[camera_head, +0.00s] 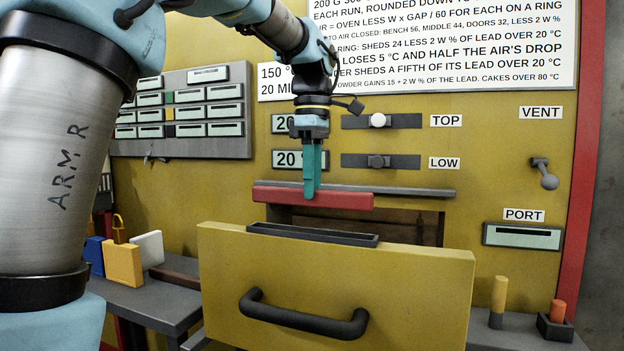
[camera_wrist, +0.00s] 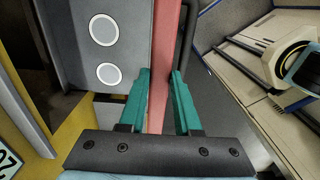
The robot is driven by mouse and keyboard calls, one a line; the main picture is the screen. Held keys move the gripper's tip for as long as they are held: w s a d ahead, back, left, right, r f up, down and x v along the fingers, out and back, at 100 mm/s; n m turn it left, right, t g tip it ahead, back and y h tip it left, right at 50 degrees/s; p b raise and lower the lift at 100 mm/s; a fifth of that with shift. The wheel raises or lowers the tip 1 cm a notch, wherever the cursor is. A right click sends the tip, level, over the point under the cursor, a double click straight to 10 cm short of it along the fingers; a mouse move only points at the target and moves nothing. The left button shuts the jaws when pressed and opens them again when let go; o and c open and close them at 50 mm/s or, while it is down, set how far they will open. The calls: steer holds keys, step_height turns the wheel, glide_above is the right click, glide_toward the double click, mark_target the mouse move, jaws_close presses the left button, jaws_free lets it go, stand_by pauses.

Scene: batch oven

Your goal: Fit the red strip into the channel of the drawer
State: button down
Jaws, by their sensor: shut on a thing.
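The red strip (camera_head: 345,200) is held level by my gripper (camera_head: 311,194), whose teal fingers are shut on it left of its middle. In the wrist view the strip (camera_wrist: 163,40) runs away between the two fingers (camera_wrist: 160,78). The drawer (camera_head: 335,280) is pulled out, with a black handle on its yellow front. The dark channel (camera_head: 312,235) lies along the drawer's top edge. In the head view the strip appears above the channel and apart from it, roughly parallel. Its gap in depth is hard to tell.
A grey ledge (camera_head: 420,192) runs across the oven front behind the strip. Two sliders, TOP (camera_head: 378,120) and LOW (camera_head: 378,161), sit above. A grey bench (camera_head: 150,296) at left bears a yellow padlock-like block (camera_head: 123,264). Small pegs (camera_head: 499,295) stand at right.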

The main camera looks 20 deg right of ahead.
mark_target(312, 206)
steer(key=shift+f+b, duration=1)
steer(key=shift+f, duration=1.25)
steer(key=shift+f, duration=0.7)
stand_by(0.5)
steer(key=c, duration=0.5)
jaws_free()
steer(key=shift+r, duration=0.1)
